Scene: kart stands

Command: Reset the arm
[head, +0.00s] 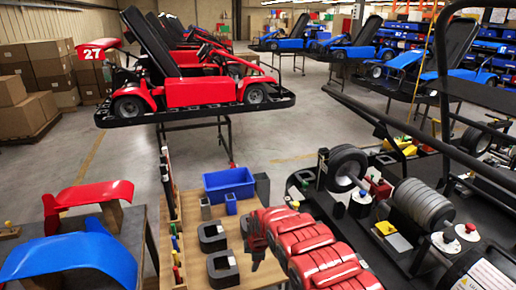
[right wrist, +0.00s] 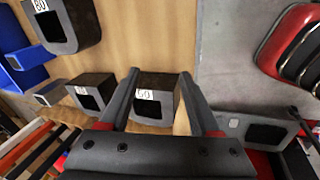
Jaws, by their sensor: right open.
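My right gripper (right wrist: 160,88) is open in the right wrist view, its two dark fingers spread. A dark block with a square opening and a white label (right wrist: 155,97) shows between the fingers, over the wooden tabletop (right wrist: 115,50). I cannot tell whether the fingers touch it. My left gripper is not in view.
Dark notched blocks (head: 213,237) and a blue bin (head: 228,184) stand on the wooden table. A red kart (head: 200,92) sits on a stand behind. A blue fender (head: 70,258) is at left.

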